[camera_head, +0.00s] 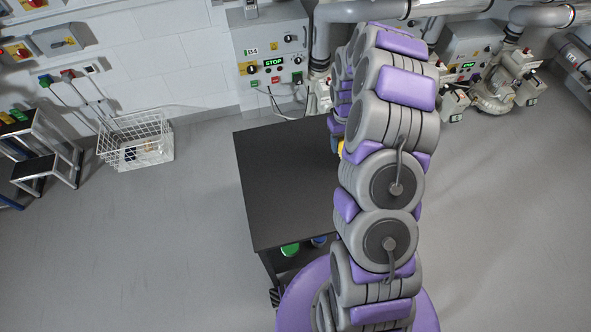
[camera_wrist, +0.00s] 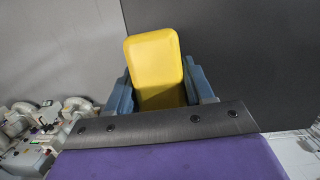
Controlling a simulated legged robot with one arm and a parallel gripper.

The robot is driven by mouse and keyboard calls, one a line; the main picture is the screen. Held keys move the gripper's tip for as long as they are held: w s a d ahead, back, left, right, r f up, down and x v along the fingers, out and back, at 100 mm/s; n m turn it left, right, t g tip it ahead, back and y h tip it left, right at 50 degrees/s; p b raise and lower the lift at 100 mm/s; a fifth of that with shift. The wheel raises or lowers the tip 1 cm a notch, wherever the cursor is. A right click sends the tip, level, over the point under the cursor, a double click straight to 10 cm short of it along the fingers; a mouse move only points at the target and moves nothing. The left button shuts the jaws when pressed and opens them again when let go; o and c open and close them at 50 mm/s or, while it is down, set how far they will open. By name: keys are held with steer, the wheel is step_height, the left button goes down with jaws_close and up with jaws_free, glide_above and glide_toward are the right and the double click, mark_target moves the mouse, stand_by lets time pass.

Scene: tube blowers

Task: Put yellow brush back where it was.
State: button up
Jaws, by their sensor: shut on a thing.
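A yellow brush (camera_wrist: 156,62) shows in the wrist view as a smooth yellow block. It sits between the blue-grey fingers of my gripper (camera_wrist: 160,84), which is shut on it. Its lower part is hidden by my wrist. In the head view, only a small yellow patch (camera_head: 341,147) shows beside my arm, near the table's right side. My arm hides the gripper there. The black table (camera_head: 285,190) has a bare visible top, and its dark surface (camera_wrist: 255,60) also shows at the right of the wrist view.
A green object (camera_head: 290,249) and a blue object (camera_head: 319,241) sit below the tabletop at its front. A white wire basket (camera_head: 135,140) and a step stool (camera_head: 45,150) stand at left. Control boxes (camera_head: 270,55) and pipes line the back wall. Floor left of the table is clear.

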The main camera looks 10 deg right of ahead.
steer(key=s, duration=0.1)
steer(key=s+f+g, duration=0.1)
steer(key=s, duration=0.1)
steer(key=shift+a+f, duration=0.2)
steer(key=shift+a, duration=0.05)
steer(key=shift+s+a+f+m+g, duration=0.1)
steer(key=shift+s+a+m+g, duration=0.1)
steer(key=shift+a+m+g, duration=0.1)
steer(key=b, duration=0.3)
glide_above(295, 175)
steer(key=w, duration=0.1)
steer(key=shift+d+f, duration=0.35)
steer(key=shift+f, duration=0.4)
steer(key=f, duration=0.1)
steer(key=f+b, duration=0.1)
steer(key=f, duration=0.2)
steer(key=shift+w+a+b, duration=0.1)
steer(key=shift+a+b, duration=0.15)
steer(key=shift+b, duration=0.1)
steer(key=shift+c, duration=0.3)
steer(key=shift+r, duration=0.2)
steer(key=o, duration=1)
